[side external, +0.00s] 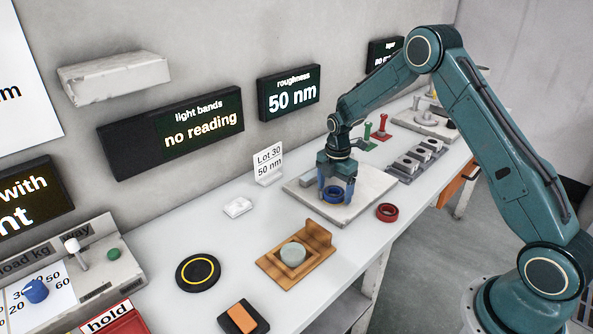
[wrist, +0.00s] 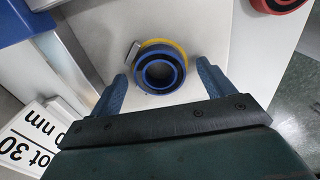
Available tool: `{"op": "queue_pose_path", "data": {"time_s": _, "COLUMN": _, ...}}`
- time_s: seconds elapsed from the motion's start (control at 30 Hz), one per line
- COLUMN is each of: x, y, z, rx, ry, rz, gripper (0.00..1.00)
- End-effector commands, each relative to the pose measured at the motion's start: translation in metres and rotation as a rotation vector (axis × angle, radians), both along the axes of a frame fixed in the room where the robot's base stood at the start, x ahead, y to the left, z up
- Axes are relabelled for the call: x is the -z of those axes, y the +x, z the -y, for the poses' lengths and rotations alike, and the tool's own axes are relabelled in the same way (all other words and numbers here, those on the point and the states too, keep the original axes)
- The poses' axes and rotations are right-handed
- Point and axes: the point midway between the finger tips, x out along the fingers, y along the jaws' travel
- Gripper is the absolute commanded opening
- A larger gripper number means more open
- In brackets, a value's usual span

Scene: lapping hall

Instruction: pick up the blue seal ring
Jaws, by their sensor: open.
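The blue seal ring (side external: 334,194) lies on a pale square plate (side external: 358,204) on the bench. In the wrist view the blue ring (wrist: 160,70) is stacked with or set against a yellow ring-shaped edge (wrist: 172,44), and a small grey metal piece (wrist: 132,53) touches its upper left. My gripper (side external: 336,188) is low over the plate at the ring. In the wrist view my gripper (wrist: 166,84) is open, with one blue finger on each side of the ring and gaps between. Whether the fingertips touch the plate is unclear.
A red ring (side external: 387,212) lies right of the plate and also shows in the wrist view (wrist: 278,4). The Lot 30 card (side external: 268,163) stands behind the plate's left side. A wooden fixture (side external: 296,255) sits in front. A grey block tray (side external: 416,160) and red and green pieces (side external: 382,128) stand beyond.

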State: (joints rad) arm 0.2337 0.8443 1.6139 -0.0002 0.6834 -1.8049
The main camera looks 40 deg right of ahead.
Motion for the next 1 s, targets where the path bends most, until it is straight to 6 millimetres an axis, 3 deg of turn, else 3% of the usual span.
{"op": "queue_pose_path", "data": {"time_s": 0.3, "x": -0.0005, "y": 0.0001, "z": 0.0001, "rx": 0.000, "ry": 0.000, "rz": 0.000, "gripper": 0.81}}
{"op": "queue_pose_path", "data": {"time_s": 0.5, "x": -0.0006, "y": 0.0001, "z": 0.0001, "rx": 0.000, "ry": 0.000, "rz": 0.000, "gripper": 0.42}}
{"op": "queue_pose_path", "data": {"time_s": 0.6, "x": -0.0008, "y": 0.0002, "z": 0.0001, "rx": 0.000, "ry": 0.000, "rz": 0.001, "gripper": 0.28}}
{"op": "queue_pose_path", "data": {"time_s": 1.0, "x": -0.0070, "y": 0.0006, "z": 0.0002, "rx": 0.000, "ry": 0.000, "rz": 0.002, "gripper": 0.28}}
